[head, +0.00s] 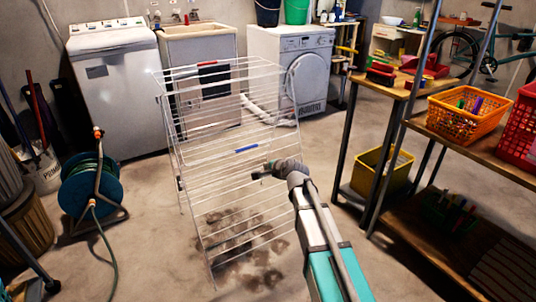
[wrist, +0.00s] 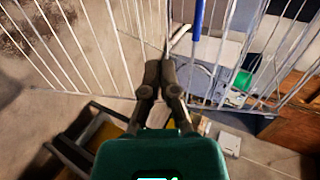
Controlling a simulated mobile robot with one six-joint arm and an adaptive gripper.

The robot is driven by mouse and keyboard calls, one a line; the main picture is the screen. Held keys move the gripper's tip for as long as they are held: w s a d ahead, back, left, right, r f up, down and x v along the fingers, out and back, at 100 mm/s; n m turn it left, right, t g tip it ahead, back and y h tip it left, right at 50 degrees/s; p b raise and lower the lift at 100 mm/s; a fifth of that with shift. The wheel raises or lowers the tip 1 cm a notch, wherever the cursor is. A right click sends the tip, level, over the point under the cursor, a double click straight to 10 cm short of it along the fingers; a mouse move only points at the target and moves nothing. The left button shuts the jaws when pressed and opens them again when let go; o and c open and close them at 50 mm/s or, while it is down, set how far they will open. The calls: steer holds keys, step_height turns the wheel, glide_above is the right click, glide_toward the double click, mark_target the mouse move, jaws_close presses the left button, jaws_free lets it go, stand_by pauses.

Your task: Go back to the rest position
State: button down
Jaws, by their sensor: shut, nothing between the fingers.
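My gripper (head: 262,172) is at the end of my outstretched arm, in front of or over the white wire drying rack (head: 215,180) in the head view. In the wrist view my gripper (wrist: 160,68) has its two dark fingers together and holds nothing. A blue stick-like thing (head: 246,149) is on the rack's wires beyond my gripper. It also shows in the wrist view (wrist: 197,18), just past the fingertips. Whether the fingers touch the rack's wires, I cannot tell.
To the right stand a workbench (head: 385,88) and a shelf with an orange basket (head: 468,112); a yellow bin (head: 372,172) is below. A washing machine (head: 112,85) and a dryer (head: 303,70) stand at the back. A hose reel (head: 90,188) is at left. Floor around the rack's front is open.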

steer(key=s+d+f+n+g+h+p, duration=0.1)
steer(key=s+d+f+n+g+h, duration=0.2)
steer(key=s+d, duration=0.5)
steer(key=s+d+f+n+g+h+p, duration=0.15)
steer(key=s+d+n+g, duration=0.3)
steer(key=s, duration=0.65)
steer(key=s+d+f+n+g+h, duration=0.2)
steer(key=s+d+f+n+g, duration=0.15)
steer(key=s+d, duration=0.45)
step_height(320, 180, up, 37)
steer(key=s+a+p, duration=0.2)
steer(key=p, duration=3.5)
steer(key=shift+r+n, duration=0.15)
steer(key=shift+n, duration=0.15)
